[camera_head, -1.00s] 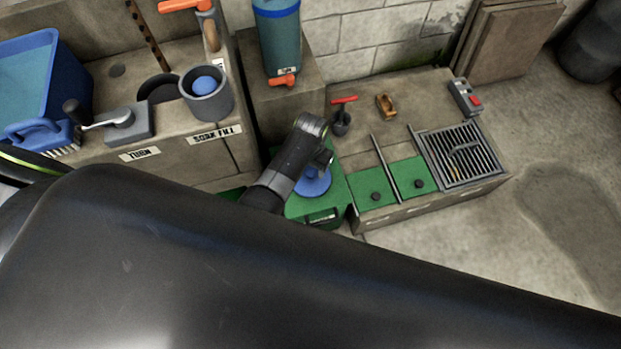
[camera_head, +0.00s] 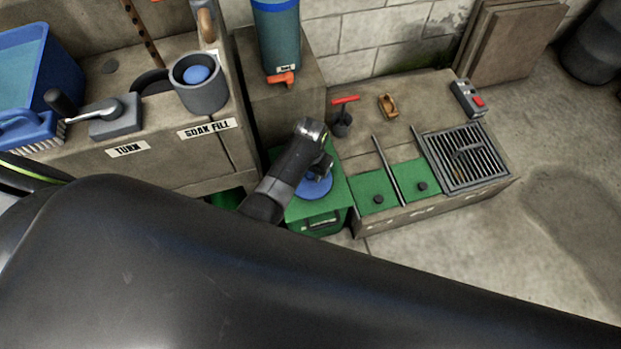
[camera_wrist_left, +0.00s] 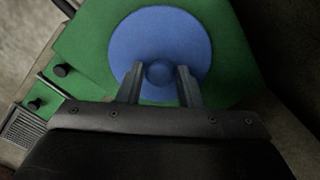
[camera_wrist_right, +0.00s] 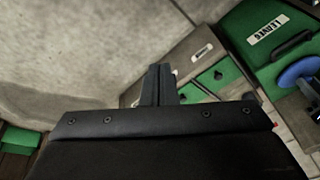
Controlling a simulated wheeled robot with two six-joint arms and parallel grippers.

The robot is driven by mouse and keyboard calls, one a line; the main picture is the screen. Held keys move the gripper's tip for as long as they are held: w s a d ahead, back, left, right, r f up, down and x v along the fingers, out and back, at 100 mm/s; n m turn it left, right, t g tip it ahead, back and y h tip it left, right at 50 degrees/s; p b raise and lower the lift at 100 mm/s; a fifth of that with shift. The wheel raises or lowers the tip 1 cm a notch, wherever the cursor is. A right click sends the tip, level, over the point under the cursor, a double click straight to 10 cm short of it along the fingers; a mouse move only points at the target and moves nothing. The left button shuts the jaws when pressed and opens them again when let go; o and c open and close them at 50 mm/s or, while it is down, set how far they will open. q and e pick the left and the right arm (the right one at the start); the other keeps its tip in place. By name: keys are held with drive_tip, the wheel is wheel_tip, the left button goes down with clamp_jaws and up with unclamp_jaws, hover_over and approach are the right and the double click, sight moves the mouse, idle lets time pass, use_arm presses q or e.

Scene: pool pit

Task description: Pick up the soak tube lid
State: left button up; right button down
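A round blue lid with a central knob, which looks like the soak tube lid (camera_head: 317,190), lies on a green bin (camera_head: 325,222) below my left gripper (camera_head: 317,172). In the left wrist view the lid (camera_wrist_left: 185,35) shows nearly whole, and the fingers of my left gripper (camera_wrist_left: 158,80) stand on either side of its knob (camera_wrist_left: 158,72), open with small gaps visible. I cannot tell their exact height. In the right wrist view my right gripper (camera_wrist_right: 158,85) has its fingers together, with nothing seen between them. The blue lid (camera_wrist_right: 298,70) shows there at the right edge.
A grey cup (camera_head: 203,95) with a blue ball stands above the SOAK FILL label. A crank (camera_head: 100,110) and a blue tub (camera_head: 55,70) are at the left. A low bench with green panels (camera_head: 373,190) and a grate (camera_head: 467,155) is right of the bin. My dark arm blocks the foreground.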

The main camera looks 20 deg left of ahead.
use_arm(q)
clamp_jaws()
